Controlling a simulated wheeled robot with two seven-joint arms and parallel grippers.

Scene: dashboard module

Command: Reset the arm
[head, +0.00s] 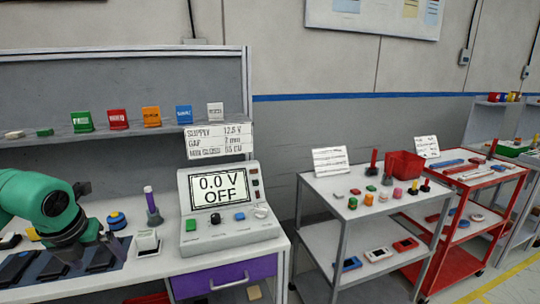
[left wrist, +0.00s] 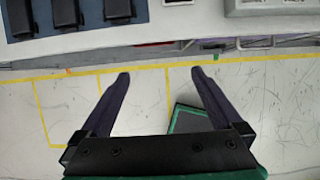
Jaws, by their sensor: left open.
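My left arm, green with a dark wrist, comes in from the left in the head view, low over the bench. My left gripper (head: 108,240) is in front of the bench top, near the dark blocks. In the left wrist view the gripper (left wrist: 160,74) shows two dark fingers spread apart with nothing between them. Below them is the pale floor with yellow lines, and the bench's front edge lies ahead. My right gripper is in neither view.
A power supply (head: 228,212) reading "0.0 V OFF" stands on the bench (head: 150,266). Dark blocks (left wrist: 66,14) lie on a blue mat. Coloured pieces line the shelf (head: 120,131). A grey cart (head: 322,190) and a red cart (head: 475,182) stand right.

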